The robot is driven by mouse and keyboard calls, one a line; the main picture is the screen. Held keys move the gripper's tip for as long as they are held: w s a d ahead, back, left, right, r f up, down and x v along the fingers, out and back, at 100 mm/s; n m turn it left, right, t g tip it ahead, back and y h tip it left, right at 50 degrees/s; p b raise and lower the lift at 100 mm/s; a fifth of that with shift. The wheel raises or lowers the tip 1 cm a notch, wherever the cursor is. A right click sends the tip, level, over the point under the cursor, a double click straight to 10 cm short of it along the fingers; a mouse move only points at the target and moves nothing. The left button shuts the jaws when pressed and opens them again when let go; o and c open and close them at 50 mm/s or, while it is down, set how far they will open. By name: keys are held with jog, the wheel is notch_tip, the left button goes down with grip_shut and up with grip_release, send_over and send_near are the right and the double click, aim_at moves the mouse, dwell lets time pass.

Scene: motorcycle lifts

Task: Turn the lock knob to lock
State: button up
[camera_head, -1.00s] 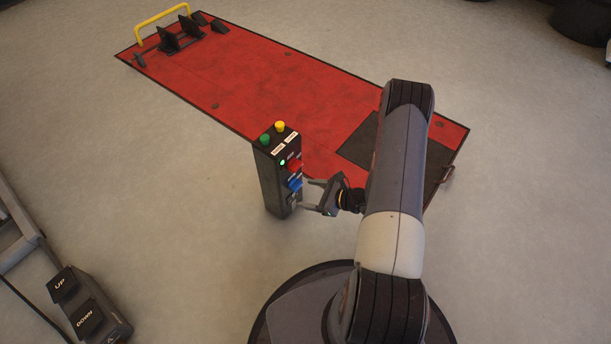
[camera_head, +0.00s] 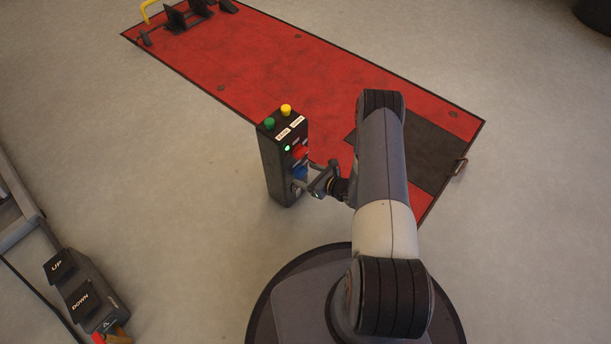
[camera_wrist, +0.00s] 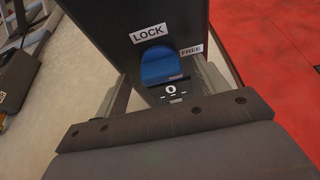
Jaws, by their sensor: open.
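The blue lock knob (camera_wrist: 160,64) is on the face of a dark control post (camera_head: 279,170), between my fingers in the wrist view. A LOCK label (camera_wrist: 151,33) is above it and a FREE label (camera_wrist: 191,50) is at its upper right. In the head view the knob (camera_head: 299,173) is partly hidden by my gripper (camera_head: 309,188). My gripper (camera_wrist: 166,92) is open, with one finger on each side of the knob. I cannot tell whether the fingers touch it.
The post also has a red knob (camera_head: 300,152), a green button (camera_head: 269,123), a yellow button (camera_head: 286,110) and a lit green lamp (camera_head: 287,148). A red lift platform (camera_head: 290,75) lies behind. An UP/DOWN pedal box (camera_head: 85,290) is at lower left. Grey floor is clear between.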

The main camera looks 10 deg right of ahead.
jog(key=shift+w+a+f, duration=0.25)
jog(key=shift+w+a, duration=0.1)
jog(key=shift+w, duration=0.15)
jog(key=c, duration=1)
